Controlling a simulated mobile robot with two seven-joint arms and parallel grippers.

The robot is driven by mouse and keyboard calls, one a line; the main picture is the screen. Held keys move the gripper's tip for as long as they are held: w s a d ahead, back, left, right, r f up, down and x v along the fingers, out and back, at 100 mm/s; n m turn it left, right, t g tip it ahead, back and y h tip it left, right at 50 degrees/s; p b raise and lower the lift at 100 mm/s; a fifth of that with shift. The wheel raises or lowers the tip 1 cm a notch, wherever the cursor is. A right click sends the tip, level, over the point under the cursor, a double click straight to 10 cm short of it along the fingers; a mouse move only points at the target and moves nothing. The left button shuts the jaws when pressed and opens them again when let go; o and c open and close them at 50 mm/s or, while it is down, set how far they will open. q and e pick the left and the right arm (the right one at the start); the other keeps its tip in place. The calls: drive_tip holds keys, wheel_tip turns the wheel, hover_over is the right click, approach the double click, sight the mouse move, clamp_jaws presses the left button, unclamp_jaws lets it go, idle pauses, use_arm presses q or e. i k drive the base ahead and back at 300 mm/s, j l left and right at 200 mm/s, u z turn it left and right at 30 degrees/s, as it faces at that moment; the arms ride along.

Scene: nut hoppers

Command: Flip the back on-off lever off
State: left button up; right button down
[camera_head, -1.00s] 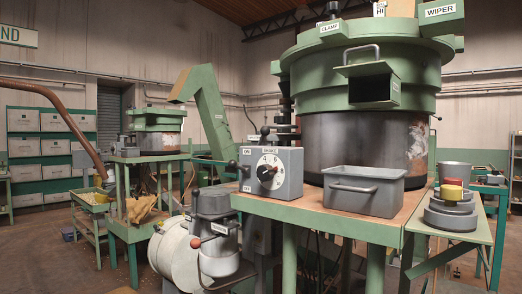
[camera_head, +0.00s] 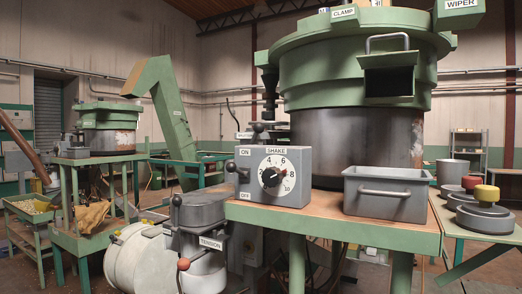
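A grey control box (camera_head: 269,177) marked SHAKE has a numbered dial with a black pointer knob (camera_head: 270,177). On its left side a lever with a black ball (camera_head: 231,166) sits between the ON label above and the OFF label below, nearer ON. Behind this box, a second, partly hidden labelled unit (camera_head: 244,135) shows dark knobs. Farther back on the left, a smaller green hopper (camera_head: 110,114) has a small grey control box (camera_head: 72,150) beside it; its lever is too small to read. Neither of my grippers is in view.
A large green hopper (camera_head: 350,60) stands on the front table (camera_head: 340,229) with a grey bin (camera_head: 388,193). A grey TENSION canister (camera_head: 203,215) and a white drum (camera_head: 138,262) stand to its left. Several round weights lie on the right side table. Floor shows at lower left.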

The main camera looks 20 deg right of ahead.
sight(231, 167)
drive_tip(key=i+j+z, duration=0.3)
drive_tip(key=j+z, duration=0.3)
drive_tip(key=i+j+z, duration=0.25)
drive_tip(key=j, duration=0.2)
drive_tip(key=j+z, duration=0.3)
drive_tip(key=k+j, duration=0.05)
